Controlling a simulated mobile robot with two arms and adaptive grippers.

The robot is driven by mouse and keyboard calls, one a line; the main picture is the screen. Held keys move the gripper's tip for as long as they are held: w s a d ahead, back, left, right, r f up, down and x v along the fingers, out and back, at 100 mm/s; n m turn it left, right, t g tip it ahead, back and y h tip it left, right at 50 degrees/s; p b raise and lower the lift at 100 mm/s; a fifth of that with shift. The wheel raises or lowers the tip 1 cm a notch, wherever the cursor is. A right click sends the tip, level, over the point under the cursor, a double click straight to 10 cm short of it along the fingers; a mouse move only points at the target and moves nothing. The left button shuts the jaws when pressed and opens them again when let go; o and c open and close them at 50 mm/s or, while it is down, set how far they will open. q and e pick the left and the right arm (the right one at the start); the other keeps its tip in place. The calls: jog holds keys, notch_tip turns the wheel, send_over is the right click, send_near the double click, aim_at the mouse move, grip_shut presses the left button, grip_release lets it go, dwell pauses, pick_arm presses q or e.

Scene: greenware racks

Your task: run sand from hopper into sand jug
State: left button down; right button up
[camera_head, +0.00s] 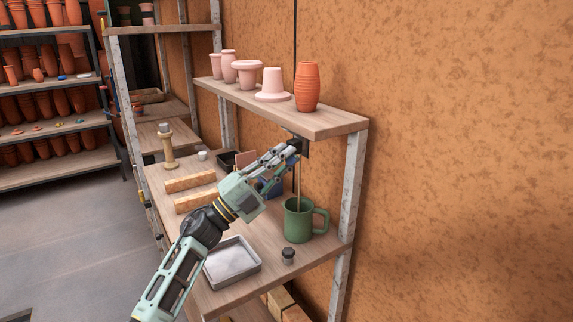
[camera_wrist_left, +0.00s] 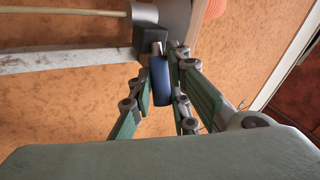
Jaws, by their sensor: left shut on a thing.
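The green sand jug (camera_head: 296,226), a mug with a handle on its right, stands upright on the lower shelf. A thin pale stream of sand (camera_head: 298,182) falls from under the upper shelf into the jug's mouth; it shows in the left wrist view (camera_wrist_left: 60,10) as a pale line leaving the grey hopper outlet (camera_wrist_left: 174,16). The level of sand inside cannot be seen. My left gripper (camera_head: 292,150) is above the jug at the dark hopper fitting (camera_head: 304,146). In the left wrist view its fingers are shut on the blue lever (camera_wrist_left: 161,82). My right gripper is not in view.
Pink pots (camera_head: 247,72) and an orange vase (camera_head: 307,87) stand on the upper shelf (camera_head: 330,124). A grey tray (camera_head: 232,263), a small dark-topped weight (camera_head: 287,257) and tan blocks (camera_head: 190,182) lie on the lower shelf. A shelf post (camera_head: 350,190) stands right of the jug.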

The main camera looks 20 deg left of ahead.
pick_arm(q)
jog(key=shift+f, duration=0.15)
dwell(0.3)
jog(key=c, duration=1.9)
grip_release()
jog(key=shift+c, duration=0.2)
jog(key=v, duration=1.2)
